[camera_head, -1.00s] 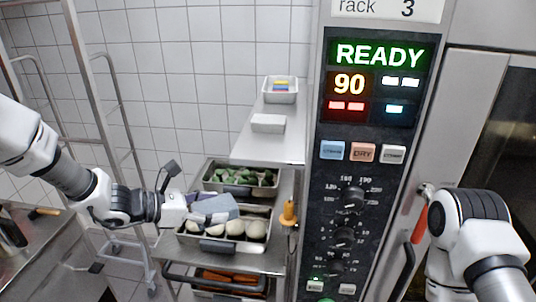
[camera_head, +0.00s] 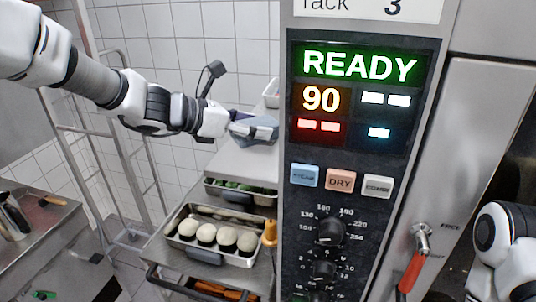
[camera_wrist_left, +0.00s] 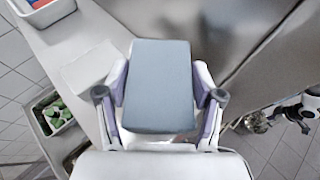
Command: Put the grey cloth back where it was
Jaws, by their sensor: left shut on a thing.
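The grey cloth (camera_wrist_left: 158,88) is a flat, folded blue-grey pad between the fingers of my left gripper (camera_wrist_left: 160,105) in the left wrist view. In the head view my left gripper (camera_head: 250,130) is shut on the cloth and holds it above the steel shelf (camera_head: 232,166), left of the oven panel. The fingers partly hide the cloth there. My right arm (camera_head: 505,245) shows at the right edge of the head view, but its gripper is not seen there.
The oven control panel (camera_head: 350,150) stands close on the right, with a red-handled lever (camera_head: 412,268) beyond. Below are a tray of pale round items (camera_head: 207,234) and an orange-yellow bottle (camera_head: 269,233). A white folded item (camera_wrist_left: 92,70) and a white tub (camera_wrist_left: 45,12) occupy the shelf.

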